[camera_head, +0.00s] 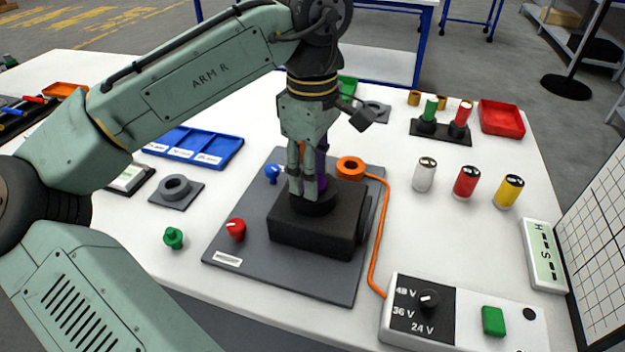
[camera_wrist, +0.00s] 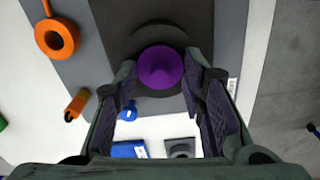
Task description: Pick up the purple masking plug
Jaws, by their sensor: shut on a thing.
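The purple masking plug (camera_wrist: 160,66) is a round purple piece with a raised centre, between my fingertips in the wrist view. In the head view only a sliver of the plug (camera_head: 322,182) shows behind my fingers. My gripper (camera_head: 308,194) points down over the black block (camera_head: 310,236) on the grey plate. My gripper (camera_wrist: 160,76) is shut on the plug, one finger on each side. The plug is at the round dark collar on top of the block. I cannot tell whether it is still seated there.
An orange ring (camera_head: 350,167) with a cable lies close right of my gripper. A red knob (camera_head: 236,229) and blue plug (camera_head: 272,174) stand on the plate. A green plug (camera_head: 173,238) stands left, a control box (camera_head: 460,318) front right. Several cans stand right.

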